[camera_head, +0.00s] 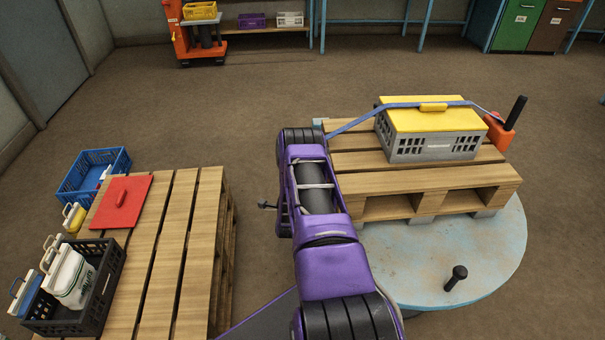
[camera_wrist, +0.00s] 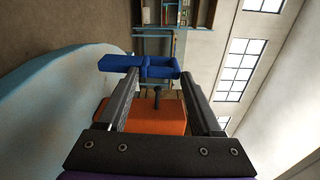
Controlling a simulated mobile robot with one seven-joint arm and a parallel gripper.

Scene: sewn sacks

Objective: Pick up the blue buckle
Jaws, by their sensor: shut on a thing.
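The blue buckle (camera_wrist: 150,67) shows in the wrist view at the tips of my gripper (camera_wrist: 158,76). The two dark fingers are shut on it, and its left part sticks out past the left finger. In the head view my purple arm hides the gripper and the buckle. A blue strap (camera_head: 355,119) runs from beside my arm over the yellow lid of a grey crate (camera_head: 405,149) to an orange fitting with a black handle (camera_head: 502,134). Whether the strap joins the buckle is hidden.
The crate stands on a wooden pallet (camera_head: 375,161) on a round pale-blue platform (camera_head: 495,260) with a black post (camera_head: 455,276). Another pallet (camera_head: 180,230) at left bears a red lid (camera_head: 121,201) and a black crate (camera_head: 95,318). An orange block (camera_wrist: 150,117) lies beyond my fingers. Open floor lies behind.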

